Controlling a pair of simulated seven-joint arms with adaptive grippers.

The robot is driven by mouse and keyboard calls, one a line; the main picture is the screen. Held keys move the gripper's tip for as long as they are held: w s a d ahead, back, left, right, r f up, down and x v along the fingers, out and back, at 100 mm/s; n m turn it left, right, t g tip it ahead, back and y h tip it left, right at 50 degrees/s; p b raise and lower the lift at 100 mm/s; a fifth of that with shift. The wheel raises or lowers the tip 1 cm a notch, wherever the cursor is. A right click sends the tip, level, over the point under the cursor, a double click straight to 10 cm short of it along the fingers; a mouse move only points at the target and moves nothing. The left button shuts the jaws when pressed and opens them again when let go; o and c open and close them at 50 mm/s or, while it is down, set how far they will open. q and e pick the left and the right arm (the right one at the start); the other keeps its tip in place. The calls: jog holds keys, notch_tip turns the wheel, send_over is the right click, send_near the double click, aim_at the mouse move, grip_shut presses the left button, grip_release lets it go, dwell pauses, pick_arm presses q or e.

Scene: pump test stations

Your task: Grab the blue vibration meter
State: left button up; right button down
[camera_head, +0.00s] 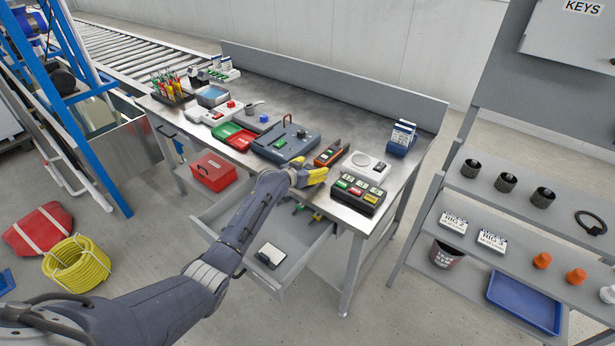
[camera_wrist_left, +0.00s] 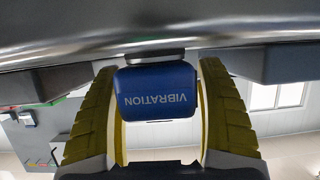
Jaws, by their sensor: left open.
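The blue vibration meter (camera_wrist_left: 157,92) shows in the left wrist view as a blue block with upside-down "VIBRATION" lettering. A dark base lies between it and the shiny metal surface at the top of that view. My left gripper (camera_wrist_left: 160,115) is open, with one yellow finger on each side of the meter. Narrow gaps seem to show beside it, so I cannot tell any touch. In the head view my left gripper (camera_head: 314,177) is at the front edge of the steel bench (camera_head: 345,213). I cannot make out the meter there; the hand seems to hide it. My right gripper is not in view.
Near the hand are a grey case (camera_head: 286,142), an orange-and-black handheld device (camera_head: 329,154), a white device (camera_head: 365,167) and a dark box with coloured buttons (camera_head: 357,193). An open drawer (camera_head: 290,268) sticks out below. A shelf rack (camera_head: 520,205) stands at the right.

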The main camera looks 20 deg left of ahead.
pick_arm(q)
jog(key=shift+w+f, duration=0.15)
jog(key=shift+w, duration=0.05)
jog(key=shift+c, duration=0.2)
jog(key=c, duration=1.5)
grip_shut()
jog(key=shift+r, duration=0.2)
